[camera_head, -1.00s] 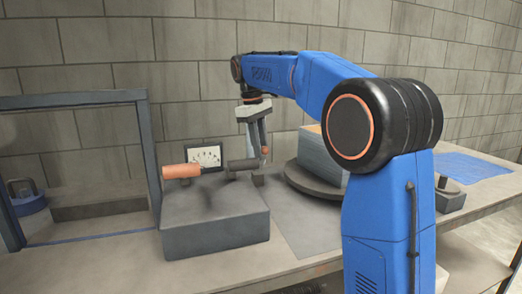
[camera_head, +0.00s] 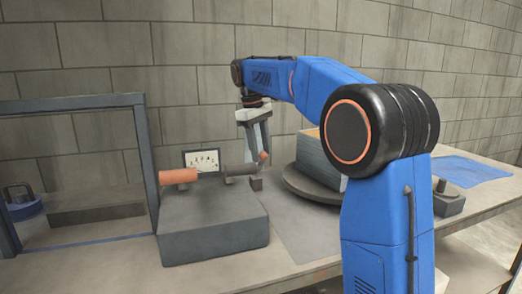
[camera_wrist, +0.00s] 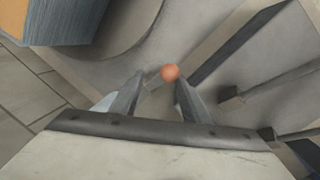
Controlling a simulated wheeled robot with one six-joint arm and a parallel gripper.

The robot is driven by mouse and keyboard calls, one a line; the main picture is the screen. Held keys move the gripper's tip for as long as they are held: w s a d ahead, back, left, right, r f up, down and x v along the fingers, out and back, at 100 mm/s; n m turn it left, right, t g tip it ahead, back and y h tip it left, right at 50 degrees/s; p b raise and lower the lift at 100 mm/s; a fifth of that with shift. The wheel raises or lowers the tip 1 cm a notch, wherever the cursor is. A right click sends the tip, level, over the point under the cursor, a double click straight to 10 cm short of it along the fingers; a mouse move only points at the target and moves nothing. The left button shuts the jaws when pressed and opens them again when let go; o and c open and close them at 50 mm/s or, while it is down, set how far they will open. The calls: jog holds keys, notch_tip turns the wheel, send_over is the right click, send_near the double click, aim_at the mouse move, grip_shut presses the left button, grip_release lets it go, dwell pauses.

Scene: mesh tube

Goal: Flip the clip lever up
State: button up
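The clip lever shows as a small orange ball tip (camera_head: 263,156) at the right end of the dark tube (camera_head: 241,169), above the grey block. In the wrist view the orange ball (camera_wrist: 170,72) shows between my fingertips, closer to the right finger. My gripper (camera_head: 258,150) points down over the right end of the block. In the wrist view my gripper (camera_wrist: 156,88) has its fingers apart, with a gap around the ball. I cannot tell whether a finger touches it. The lever's shaft is mostly hidden.
An orange cylinder (camera_head: 178,176) lies over the left of the grey block (camera_head: 214,238). A small marked panel (camera_head: 202,160) stands behind. A round base with a stacked box (camera_head: 318,157) is close on the right. A dark frame (camera_head: 147,150) stands at left.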

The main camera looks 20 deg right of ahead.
jog(key=shift+a, duration=0.1)
jog(key=shift+a+r, duration=0.1)
jog(key=shift+r, duration=0.4)
notch_tip(320, 180, up, 11)
jog(key=a, duration=0.1)
jog(key=shift+a, duration=0.35)
jog(key=shift+w, duration=0.1)
